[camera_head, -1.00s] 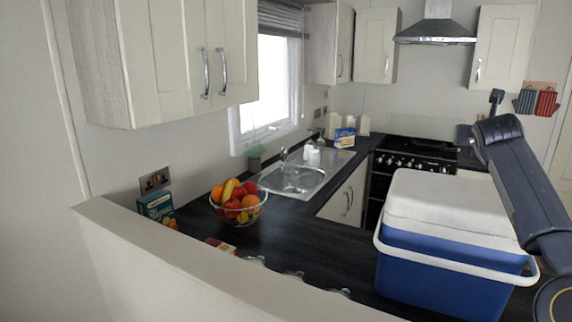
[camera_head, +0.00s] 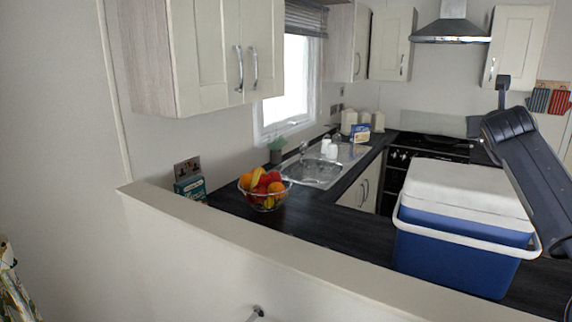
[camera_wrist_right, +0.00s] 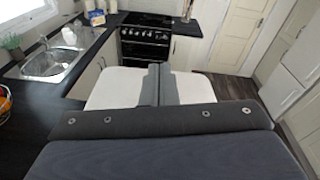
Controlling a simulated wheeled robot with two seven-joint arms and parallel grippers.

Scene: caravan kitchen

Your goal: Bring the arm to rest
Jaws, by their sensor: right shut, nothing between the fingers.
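My right arm (camera_head: 530,165) comes in from the right edge of the head view, raised beside and partly in front of the blue cooler box. My right gripper (camera_wrist_right: 160,86) shows in the right wrist view with its grey fingers together and nothing between them. The white lid of the cooler box (camera_wrist_right: 112,88) is seen beyond the fingers. I cannot tell the gap between the fingers and the lid. My left arm and gripper are not in view.
The blue cooler box (camera_head: 455,250) stands on the dark worktop (camera_head: 325,232), behind a pale low wall (camera_head: 300,262). A fruit bowl (camera_head: 265,192), a sink (camera_head: 315,172) and a stove (camera_head: 430,150) lie further along. A wall cupboard (camera_head: 205,55) overhangs at upper left.

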